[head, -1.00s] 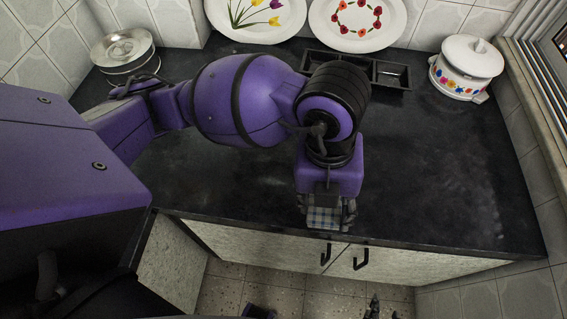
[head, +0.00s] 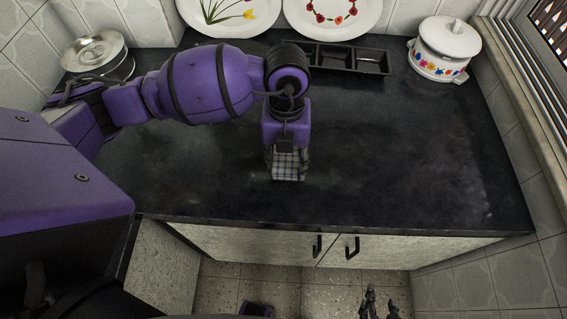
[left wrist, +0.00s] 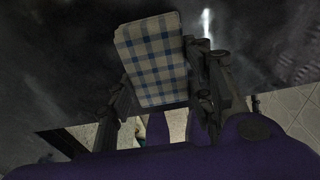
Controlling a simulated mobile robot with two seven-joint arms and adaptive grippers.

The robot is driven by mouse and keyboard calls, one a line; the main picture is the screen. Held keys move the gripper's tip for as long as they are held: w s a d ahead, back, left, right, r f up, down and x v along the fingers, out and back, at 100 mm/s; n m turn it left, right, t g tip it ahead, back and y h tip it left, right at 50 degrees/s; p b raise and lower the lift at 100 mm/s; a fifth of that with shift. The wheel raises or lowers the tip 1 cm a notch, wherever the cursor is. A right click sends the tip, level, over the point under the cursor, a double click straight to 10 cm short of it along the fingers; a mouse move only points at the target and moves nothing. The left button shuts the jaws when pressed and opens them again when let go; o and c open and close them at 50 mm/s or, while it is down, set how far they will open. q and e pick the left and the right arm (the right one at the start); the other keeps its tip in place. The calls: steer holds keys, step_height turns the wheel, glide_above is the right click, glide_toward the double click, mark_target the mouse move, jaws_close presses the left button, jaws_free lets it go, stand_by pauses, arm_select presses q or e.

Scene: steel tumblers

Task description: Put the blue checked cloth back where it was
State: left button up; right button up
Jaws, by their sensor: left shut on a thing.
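The blue checked cloth (head: 288,166) is a small folded white-and-blue piece. My left gripper (head: 287,172) is shut on it, over the dark countertop behind the front edge. In the left wrist view the cloth (left wrist: 154,58) sticks out flat beyond the fingers of my left gripper (left wrist: 165,100), with the dark counter behind it. I cannot tell whether the cloth touches the counter. My right gripper (head: 380,302) shows only as dark fingertips at the bottom edge of the head view, with a gap between them and nothing seen in them.
The dark countertop (head: 400,160) is clear in the middle and right. At the back stand a black divided tray (head: 345,68), two flowered plates (head: 230,22) (head: 333,18) and a white lidded pot (head: 441,55). Steel lidded ware (head: 95,50) stands at the back left.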

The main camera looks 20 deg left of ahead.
mark_target(285, 166)
arm_select(q)
steer(key=shift+w+a+f, duration=0.1)
steer(key=shift+w+f, duration=0.05)
steer(key=shift+f, duration=0.85)
steer(key=shift+w+a+f, duration=0.1)
steer(key=shift+f, duration=0.85)
steer(key=shift+f, duration=0.15)
steer(key=o, duration=1)
steer(key=r, duration=0.8)
steer(key=w+r, duration=0.1)
steer(key=r, duration=0.3)
steer(key=shift+w+a+r, duration=0.1)
steer(key=shift+a+r, duration=0.1)
steer(key=shift+a, duration=0.05)
